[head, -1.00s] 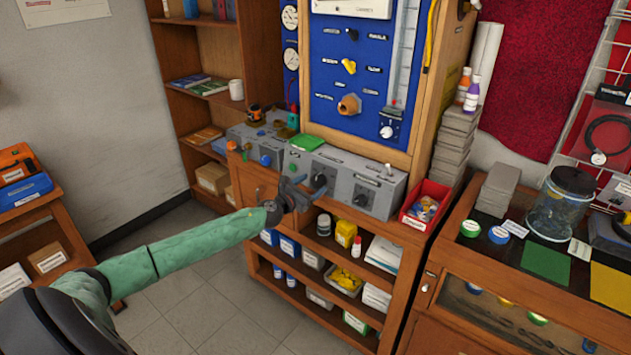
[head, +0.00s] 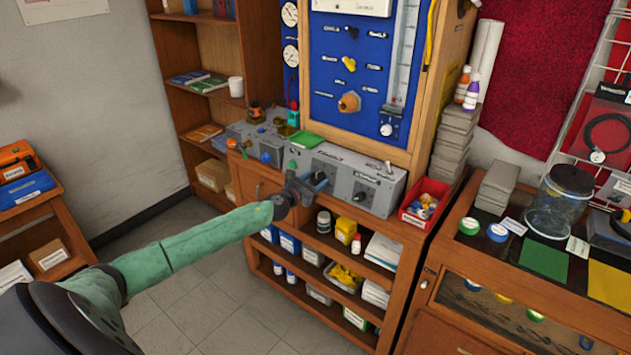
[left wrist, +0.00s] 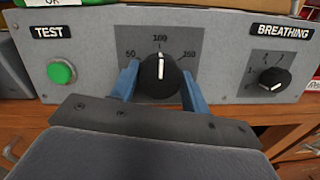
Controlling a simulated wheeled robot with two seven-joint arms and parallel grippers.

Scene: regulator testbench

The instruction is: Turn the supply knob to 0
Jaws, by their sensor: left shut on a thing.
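A black knob (left wrist: 160,76) with a white pointer line sits on the front of the grey bench box (left wrist: 225,60). Its scale shows 50, 100 and what looks like 250; the pointer is up, at about 100. No 0 mark shows, and I cannot read a supply label here. My left gripper (left wrist: 160,88) has its blue fingers shut on this knob, one on each side. In the head view my left gripper (head: 314,184) is at the box front and partly covers the knob.
A green button (left wrist: 61,72) marked TEST is left of the knob, and a smaller BREATHING knob (left wrist: 271,78) is to the right. A red bin (head: 425,205) stands beside the box. The blue panel (head: 330,80) rises behind.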

